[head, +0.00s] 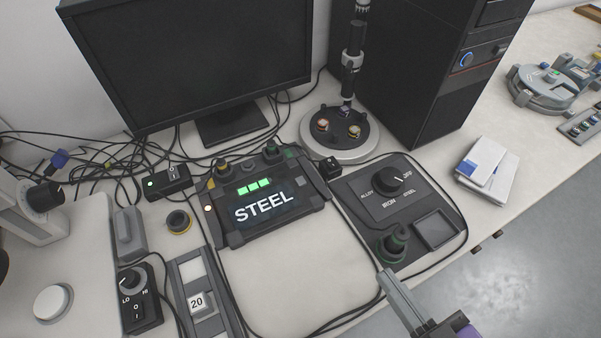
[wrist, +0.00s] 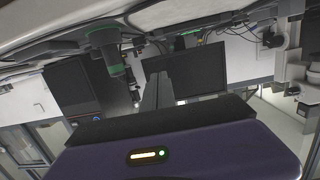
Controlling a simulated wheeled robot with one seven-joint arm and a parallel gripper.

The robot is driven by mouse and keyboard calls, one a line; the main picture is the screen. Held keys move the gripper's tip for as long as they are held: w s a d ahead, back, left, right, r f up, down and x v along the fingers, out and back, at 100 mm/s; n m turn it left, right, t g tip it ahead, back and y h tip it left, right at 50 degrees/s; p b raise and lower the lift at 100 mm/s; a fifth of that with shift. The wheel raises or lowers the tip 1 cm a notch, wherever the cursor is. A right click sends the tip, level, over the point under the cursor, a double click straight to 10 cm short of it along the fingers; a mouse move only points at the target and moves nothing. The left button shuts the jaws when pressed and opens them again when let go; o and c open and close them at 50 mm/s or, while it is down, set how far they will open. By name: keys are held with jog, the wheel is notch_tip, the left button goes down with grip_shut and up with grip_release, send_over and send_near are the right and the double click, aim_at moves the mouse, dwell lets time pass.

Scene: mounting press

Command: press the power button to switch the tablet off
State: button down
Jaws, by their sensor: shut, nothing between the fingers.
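The tablet (head: 262,208) is a rugged dark unit lying on the bench in the middle of the head view. Its lit screen reads STEEL under several green bars. A small light (head: 208,208) glows on its left edge; I cannot tell for sure which part is the power button. Knobs stand along its far edge. My gripper (head: 386,277) is shut and empty at the lower right, near the bench's front edge, to the right of the tablet and apart from it. In the wrist view its fingers (wrist: 155,92) point into the scene.
A selector panel (head: 370,205) with a dial and a green-ringed knob (head: 393,243) lies between gripper and tablet; the knob also shows in the wrist view (wrist: 106,50). Cables loop around the tablet. A monitor (head: 200,60) stands behind it. The bench just before the tablet is clear.

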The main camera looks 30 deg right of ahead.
jog(key=w+d+r+m+g+p, duration=0.1)
jog(key=w+d+r+m+p, duration=0.2)
jog(key=w, duration=1)
jog(key=w+d+r+p, duration=0.3)
jog(key=w+r+p, duration=0.25)
jog(key=w, duration=0.65)
jog(key=n+g+y+p, duration=0.2)
jog(key=g+y+p, duration=0.1)
jog(key=g+y, duration=0.4)
send_over(305, 182)
notch_tip(305, 182, down, 3)
jog(key=h, duration=0.1)
jog(key=shift+r+g, duration=0.2)
jog(key=shift+g, duration=0.2)
jog(key=shift+f, duration=0.1)
notch_tip(305, 182, down, 7)
jog(key=b, duration=0.7)
jog(key=shift+a+b, duration=0.1)
jog(key=shift+b, duration=0.2)
jog(key=shift+f+b, duration=0.3)
jog(key=shift+f, duration=0.5)
jog(key=shift+f, duration=0.1)
